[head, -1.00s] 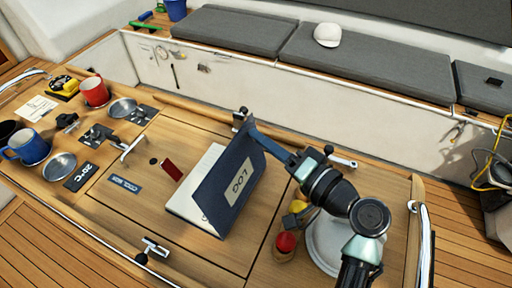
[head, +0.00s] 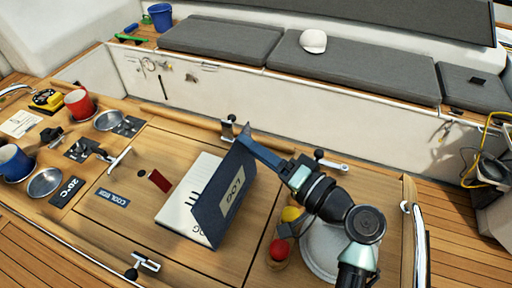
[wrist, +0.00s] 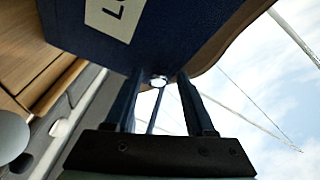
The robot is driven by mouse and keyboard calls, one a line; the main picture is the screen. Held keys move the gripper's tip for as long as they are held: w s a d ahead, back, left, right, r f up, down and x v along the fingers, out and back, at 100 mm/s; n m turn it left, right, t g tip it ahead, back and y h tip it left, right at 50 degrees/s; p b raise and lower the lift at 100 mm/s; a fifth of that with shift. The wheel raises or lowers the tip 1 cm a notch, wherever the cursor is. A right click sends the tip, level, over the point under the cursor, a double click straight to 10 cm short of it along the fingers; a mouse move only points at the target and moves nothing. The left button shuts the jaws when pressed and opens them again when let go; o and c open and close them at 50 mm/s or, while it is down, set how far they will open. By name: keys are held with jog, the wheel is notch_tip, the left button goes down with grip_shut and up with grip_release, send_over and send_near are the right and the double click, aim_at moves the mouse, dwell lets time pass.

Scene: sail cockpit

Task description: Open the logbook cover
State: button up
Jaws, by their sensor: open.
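The logbook lies on the wooden table with its dark blue cover (head: 222,205), labelled LOG, standing raised and tilted. White pages (head: 187,200) with dark print show to the left of the cover. My gripper (head: 245,138) reaches in from the right, with its fingertips at the cover's upper far corner. In the wrist view the cover (wrist: 180,25) and part of its label fill the top, just beyond the two spread fingers of my gripper (wrist: 158,88). The jaws are open with nothing between them. I cannot tell whether a finger touches the cover.
A red ball (head: 278,250), a yellow item (head: 291,214) and a pale plate (head: 325,245) are under and beside my arm on the right. A small red item (head: 160,181) lies left of the pages. Mugs (head: 78,103) and bowls (head: 44,182) stand farther left.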

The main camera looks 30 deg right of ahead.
jog(key=shift+s, duration=0.1)
jog(key=b+v, duration=0.2)
jog(key=v, duration=1.1)
